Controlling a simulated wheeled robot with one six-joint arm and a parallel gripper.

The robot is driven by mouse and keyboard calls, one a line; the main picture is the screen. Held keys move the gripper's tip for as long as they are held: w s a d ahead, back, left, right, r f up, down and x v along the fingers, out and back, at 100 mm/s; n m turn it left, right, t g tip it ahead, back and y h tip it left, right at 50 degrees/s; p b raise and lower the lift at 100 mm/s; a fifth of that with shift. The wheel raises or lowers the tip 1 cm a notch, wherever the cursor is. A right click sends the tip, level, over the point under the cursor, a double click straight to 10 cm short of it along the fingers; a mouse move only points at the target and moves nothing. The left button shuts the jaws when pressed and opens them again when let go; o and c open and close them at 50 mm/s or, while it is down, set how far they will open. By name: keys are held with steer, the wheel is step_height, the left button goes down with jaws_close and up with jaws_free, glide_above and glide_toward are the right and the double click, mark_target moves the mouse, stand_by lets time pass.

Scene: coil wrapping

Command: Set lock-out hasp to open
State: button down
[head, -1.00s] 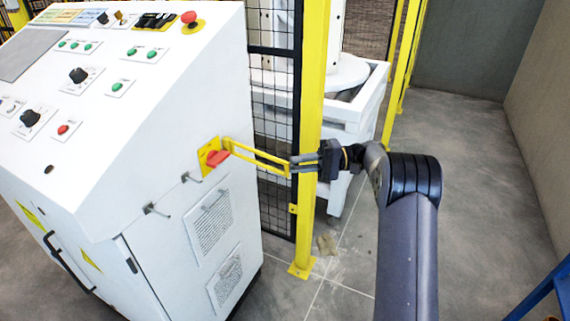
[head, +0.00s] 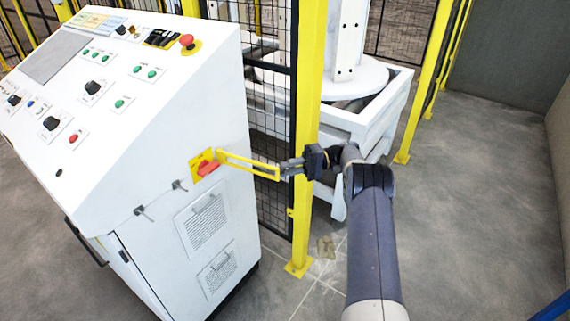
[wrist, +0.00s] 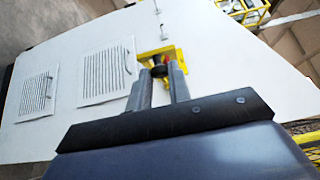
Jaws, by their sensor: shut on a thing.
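The lock-out hasp (head: 248,165) is a yellow slotted bar. It sticks out to the right from a yellow plate with a red rotary switch (head: 208,167) on the side of the white control cabinet. My gripper (head: 291,167) is shut on the outer end of the hasp, beside the yellow fence post. In the wrist view my gripper (wrist: 160,80) has its fingers close together at the hasp's end. The yellow plate and a bit of red switch (wrist: 168,57) show just beyond the fingertips. The fingers partly hide the hasp there.
The white control cabinet (head: 120,170) has buttons on its sloping top and hooks and vent panels on its side. A yellow fence post (head: 308,100) with black mesh stands close by my gripper. A white machine frame (head: 370,125) stands behind. Open floor lies at right.

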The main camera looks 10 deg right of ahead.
steer(key=shift+w, duration=0.1)
stand_by(0.3)
steer(key=c, duration=1.3)
jaws_free()
